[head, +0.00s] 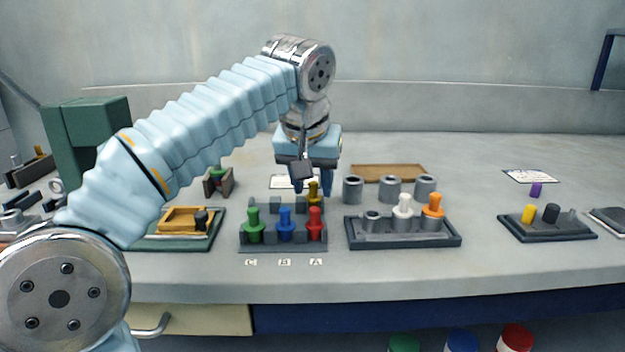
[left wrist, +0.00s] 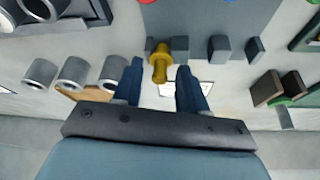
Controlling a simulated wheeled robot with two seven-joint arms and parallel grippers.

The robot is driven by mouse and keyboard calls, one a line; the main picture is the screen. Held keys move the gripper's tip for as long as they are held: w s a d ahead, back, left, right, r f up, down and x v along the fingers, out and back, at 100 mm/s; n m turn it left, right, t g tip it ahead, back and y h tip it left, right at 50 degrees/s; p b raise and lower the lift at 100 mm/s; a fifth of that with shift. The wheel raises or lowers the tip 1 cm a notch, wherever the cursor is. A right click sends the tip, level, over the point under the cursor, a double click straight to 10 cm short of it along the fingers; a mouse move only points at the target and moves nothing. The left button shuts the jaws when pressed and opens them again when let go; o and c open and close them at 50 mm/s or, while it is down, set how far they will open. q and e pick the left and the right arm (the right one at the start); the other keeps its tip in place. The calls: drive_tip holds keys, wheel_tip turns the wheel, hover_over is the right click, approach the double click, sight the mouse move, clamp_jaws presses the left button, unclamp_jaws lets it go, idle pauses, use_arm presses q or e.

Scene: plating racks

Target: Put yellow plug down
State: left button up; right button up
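The yellow plug (head: 313,193) stands at the back of the grey rack (head: 283,248), behind the red plug (head: 314,222). It also shows in the left wrist view (left wrist: 160,62), by the rack's edge. My left gripper (head: 314,190) is just above and behind the rack. In the left wrist view its two dark blue fingers (left wrist: 160,80) are apart, one on each side of the yellow plug, with a gap visible on both sides. The plug's lower end is hidden in the head view. My right gripper is not in view.
Green (head: 254,226) and blue (head: 285,224) plugs stand in the rack's front row. To the right is a tray (head: 405,238) with white and orange plugs, with grey cylinders (head: 390,188) behind it. A green-edged tray (head: 170,243) is at left.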

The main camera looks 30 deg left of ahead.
use_arm(q)
drive_tip(key=shift+r+p, duration=0.3)
drive_tip(key=shift+r, duration=0.05)
drive_tip(key=p+v, duration=0.2)
drive_tip(key=v, duration=1)
